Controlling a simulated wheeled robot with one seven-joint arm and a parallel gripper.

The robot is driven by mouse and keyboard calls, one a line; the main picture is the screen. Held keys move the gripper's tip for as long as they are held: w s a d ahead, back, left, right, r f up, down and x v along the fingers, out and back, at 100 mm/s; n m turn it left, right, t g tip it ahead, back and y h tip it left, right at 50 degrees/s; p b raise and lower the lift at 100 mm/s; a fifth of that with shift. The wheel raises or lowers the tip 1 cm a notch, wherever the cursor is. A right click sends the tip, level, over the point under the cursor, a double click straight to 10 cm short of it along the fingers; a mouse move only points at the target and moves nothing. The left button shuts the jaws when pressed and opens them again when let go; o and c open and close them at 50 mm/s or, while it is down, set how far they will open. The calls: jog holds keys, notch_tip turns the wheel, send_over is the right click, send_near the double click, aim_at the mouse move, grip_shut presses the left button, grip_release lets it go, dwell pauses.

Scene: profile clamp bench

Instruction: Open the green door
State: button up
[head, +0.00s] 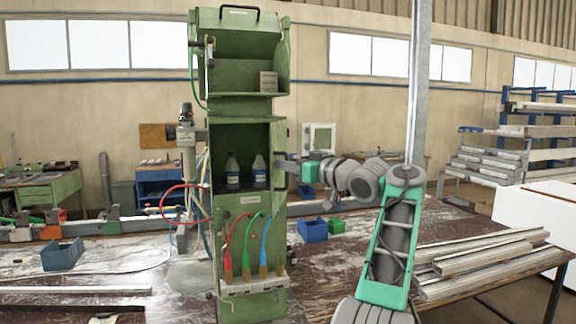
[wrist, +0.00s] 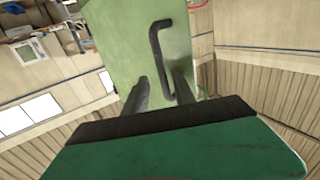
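A tall green cabinet (head: 228,202) stands on the bench in the head view. Its lower compartment is uncovered at the front and shows two bottles (head: 246,172). The green door (head: 277,146) seems to be swung out at the compartment's right side, seen nearly edge-on. In the wrist view a green panel (wrist: 120,40), apparently this door, carries a black bar handle (wrist: 155,55). My gripper (head: 288,170) is at the door's right side. In the wrist view its two dark fingers (wrist: 160,92) are apart, with the handle's near end between or just beyond them. Contact cannot be told.
The upper compartment (head: 238,75) has a raised green flap and holds a small box. Coloured cables (head: 245,245) hang at the cabinet's front. Blue (head: 313,231) and green bins stand to its right. Metal profiles (head: 480,262) lie at the bench's right.

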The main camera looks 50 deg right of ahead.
jog(key=s+a+b, duration=0.1)
jog(key=s, duration=0.6)
jog(key=shift+s+b, duration=0.35)
jog(key=shift+b, duration=0.05)
jog(key=shift+c, duration=0.2)
